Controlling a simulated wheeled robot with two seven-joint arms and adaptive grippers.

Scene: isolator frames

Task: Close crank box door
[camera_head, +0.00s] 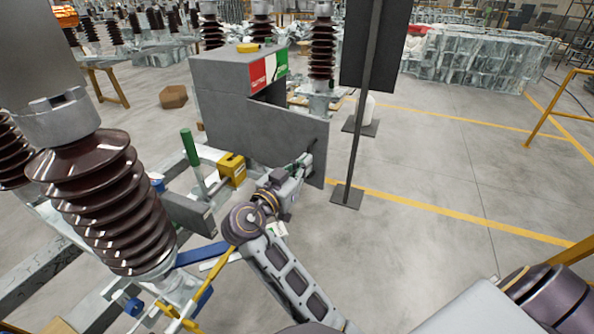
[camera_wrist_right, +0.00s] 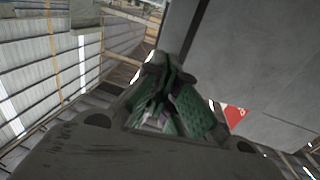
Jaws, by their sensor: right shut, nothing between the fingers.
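The grey crank box (camera_head: 225,85) stands left of centre in the head view, with red and green labels on its upper part. Its flat grey door (camera_head: 262,133) stands partly open, with a dark gap behind its top edge. My right gripper (camera_head: 306,160) is in front of the door's outer face, near its right end. In the right wrist view the green-padded fingers (camera_wrist_right: 168,98) are together and empty, beside a large grey panel (camera_wrist_right: 255,65). Whether they touch the door is unclear. My left gripper is not in view.
A dark post (camera_head: 362,110) on a flat foot stands just right of the door. Brown ribbed insulators (camera_head: 105,205) rise at the left. A green handle (camera_head: 191,150) and a yellow block (camera_head: 232,168) sit below the box.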

